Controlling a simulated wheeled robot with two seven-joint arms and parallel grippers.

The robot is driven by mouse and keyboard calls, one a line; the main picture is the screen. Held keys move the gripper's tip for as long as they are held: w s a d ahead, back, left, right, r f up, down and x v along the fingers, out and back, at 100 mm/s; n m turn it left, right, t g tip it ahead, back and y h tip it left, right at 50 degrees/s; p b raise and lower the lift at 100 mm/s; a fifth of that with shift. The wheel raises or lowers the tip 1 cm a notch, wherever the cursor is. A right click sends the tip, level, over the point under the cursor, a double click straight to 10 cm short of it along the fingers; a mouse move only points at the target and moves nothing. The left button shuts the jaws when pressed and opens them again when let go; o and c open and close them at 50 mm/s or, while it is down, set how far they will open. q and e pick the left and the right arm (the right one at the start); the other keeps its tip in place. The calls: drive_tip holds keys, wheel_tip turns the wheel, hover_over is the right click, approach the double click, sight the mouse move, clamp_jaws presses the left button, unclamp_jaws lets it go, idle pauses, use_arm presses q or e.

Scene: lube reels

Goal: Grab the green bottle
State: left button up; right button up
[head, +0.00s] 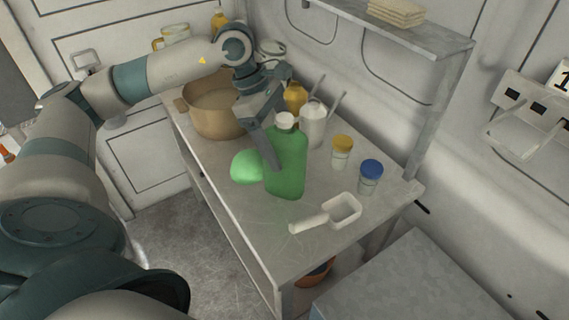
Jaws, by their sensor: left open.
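The green bottle (290,165) with a white cap stands upright on the metal table. My left gripper (272,125) is at the bottle, coming from the upper left. One long grey finger hangs down in front of the bottle's left side. The other finger is mostly hidden near the bottle's top, so I cannot tell whether either finger touches it. The gripper is open. My right gripper is not in view.
A light green rounded object (246,167) lies just left of the bottle. A tan pot (212,112) stands behind left. A white container (313,125), a yellow-lidded jar (341,153) and a blue-lidded jar (370,177) stand to the right. A white scoop (343,211) lies in front.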

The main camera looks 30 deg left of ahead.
use_arm(q)
drive_tip(key=shift+x, duration=1)
drive_tip(key=shift+w+r, duration=0.1)
drive_tip(key=c, duration=1.7)
drive_tip(key=shift+c, duration=0.2)
drive_tip(key=shift+r, duration=0.45)
wheel_tip(320, 180, up, 3)
drive_tip(key=shift+r+p, duration=0.1)
drive_tip(key=shift+p, duration=0.6)
drive_tip(key=s+d+r+p, duration=0.3)
drive_tip(key=s+d+r, duration=0.2)
drive_tip(key=d, duration=0.5)
drive_tip(key=shift+s+r, duration=0.4)
drive_tip(key=shift+r, duration=0.55)
drive_tip(key=shift+d, duration=0.1)
